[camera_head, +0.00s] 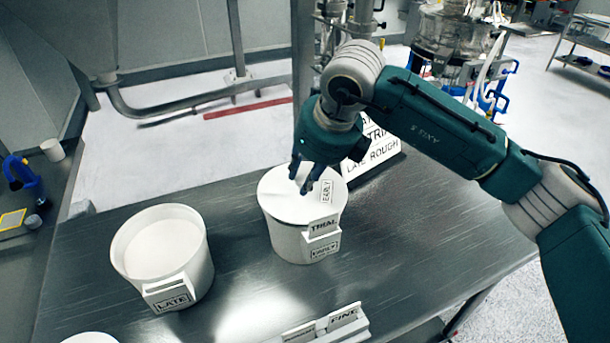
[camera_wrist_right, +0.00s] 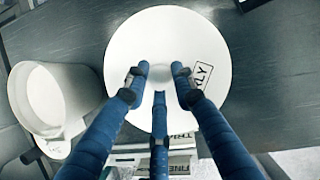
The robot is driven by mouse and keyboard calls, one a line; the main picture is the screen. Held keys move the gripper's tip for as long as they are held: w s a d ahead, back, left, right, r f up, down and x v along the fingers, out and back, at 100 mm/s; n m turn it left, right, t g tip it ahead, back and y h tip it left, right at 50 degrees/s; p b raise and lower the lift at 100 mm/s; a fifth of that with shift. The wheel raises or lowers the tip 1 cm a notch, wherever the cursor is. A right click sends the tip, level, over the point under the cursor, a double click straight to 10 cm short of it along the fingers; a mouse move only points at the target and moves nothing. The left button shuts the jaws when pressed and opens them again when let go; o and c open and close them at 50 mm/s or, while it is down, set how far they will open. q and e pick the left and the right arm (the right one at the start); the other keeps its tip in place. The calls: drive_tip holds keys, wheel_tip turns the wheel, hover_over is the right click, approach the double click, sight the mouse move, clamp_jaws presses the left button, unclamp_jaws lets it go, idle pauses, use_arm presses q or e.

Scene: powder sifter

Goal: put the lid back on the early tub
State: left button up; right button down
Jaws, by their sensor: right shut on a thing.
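The early tub (camera_head: 287,243) is a white round tub on the dark table, with TRIAL and EARLY cards on its front. Its white lid (camera_head: 278,201), labelled EARLY, lies over its mouth and looks roughly level. I cannot tell whether the lid is fully seated or slightly above the rim. My right gripper (camera_head: 304,183) comes from above and is shut on the lid's middle. In the right wrist view the lid (camera_wrist_right: 180,32) fills the centre under the three fingers, and the small knob between them is partly hidden. My left gripper is not in view.
An open white tub (camera_head: 204,268) labelled LATE stands to the left. A card holder (camera_head: 355,323) is at the front edge. A lettered sign board (camera_head: 378,158) stands behind the early tub. Bare table lies between the tubs and at the right.

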drive_tip(key=shift+b, duration=0.4)
idle(0.3)
drive_tip(key=c, duration=0.9)
unclamp_jaws()
drive_tip(key=shift+r+p, duration=1.5)
drive_tip(key=shift+r, duration=2)
clamp_jaws()
